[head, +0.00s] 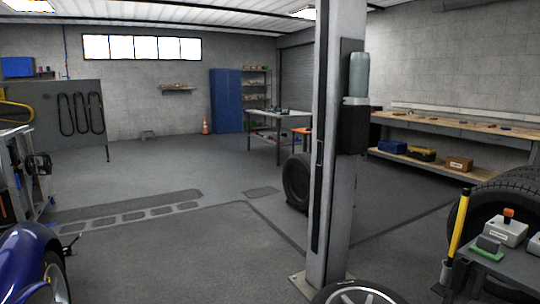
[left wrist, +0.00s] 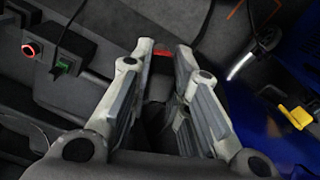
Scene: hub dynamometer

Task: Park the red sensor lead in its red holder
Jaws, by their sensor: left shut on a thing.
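In the left wrist view, my left gripper (left wrist: 163,50) is shut, with a small red piece, seemingly the red sensor lead (left wrist: 162,53), between its fingertips. The fingers hide most of it. A dark box with a glowing red ring (left wrist: 29,49), perhaps the red holder, is at the upper left, apart from the gripper. A green-marked dark box (left wrist: 62,66) sits next to it. A thin orange-red line (left wrist: 236,10) shows at the top; I cannot tell whether it belongs to the lead. Neither gripper shows in the head view.
Blue car bodywork (left wrist: 240,112) and a yellow part (left wrist: 298,116) lie right of the left gripper. In the head view, a blue car (head: 28,262) is at lower left, a grey post (head: 333,215) stands centre right, and a small table (head: 515,262) is at right. Open floor lies between.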

